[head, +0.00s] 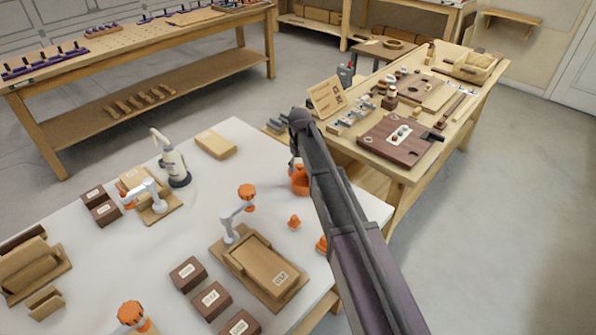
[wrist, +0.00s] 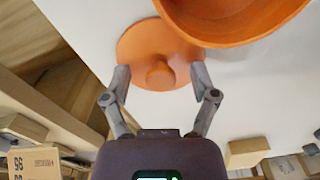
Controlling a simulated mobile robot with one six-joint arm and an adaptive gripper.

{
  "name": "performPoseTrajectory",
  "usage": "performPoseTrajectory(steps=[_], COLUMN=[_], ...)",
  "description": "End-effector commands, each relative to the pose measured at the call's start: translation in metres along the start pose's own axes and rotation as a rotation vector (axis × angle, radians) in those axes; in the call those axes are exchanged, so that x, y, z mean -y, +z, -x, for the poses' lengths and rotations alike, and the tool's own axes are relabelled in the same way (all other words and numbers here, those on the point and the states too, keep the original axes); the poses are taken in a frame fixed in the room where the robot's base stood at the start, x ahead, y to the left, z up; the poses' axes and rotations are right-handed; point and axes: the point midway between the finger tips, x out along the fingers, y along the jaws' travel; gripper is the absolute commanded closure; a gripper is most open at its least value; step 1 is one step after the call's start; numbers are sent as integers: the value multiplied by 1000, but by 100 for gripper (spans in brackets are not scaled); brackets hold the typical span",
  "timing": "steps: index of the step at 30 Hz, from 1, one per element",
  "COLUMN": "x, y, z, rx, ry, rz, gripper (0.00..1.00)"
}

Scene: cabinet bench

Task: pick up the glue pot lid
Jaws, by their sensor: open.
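The glue pot lid, an orange disc (wrist: 135,42) with a round knob in its middle, is in the wrist view on the white table top. My gripper (wrist: 160,75) is open, with one finger on each side of the knob and clear space between knob and fingers. I cannot tell how high the fingertips are above the lid. The orange glue pot (wrist: 235,25) is right beside the lid at the upper right; it also shows in the head view (head: 300,182), partly behind my arm. I cannot make out the lid or the fingertips in the head view.
The white table (head: 255,150) carries a small orange piece (head: 294,222), a wooden block (head: 216,144), a white and dark dispenser (head: 174,164), labelled brown boxes (head: 211,299) and a wooden tray (head: 262,270). A cluttered wooden bench (head: 440,110) stands to the right.

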Motion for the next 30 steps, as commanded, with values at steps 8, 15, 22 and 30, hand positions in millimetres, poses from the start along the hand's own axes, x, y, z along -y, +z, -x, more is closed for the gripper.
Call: performPoseTrajectory(steps=[8,15,22,30], x=[0,0,0,0], y=[0,0,0,0], z=[0,0,0,3], rx=[0,0,0,0], ry=[0,0,0,0], rz=[0,0,0,0], gripper=[30,91,91,91])
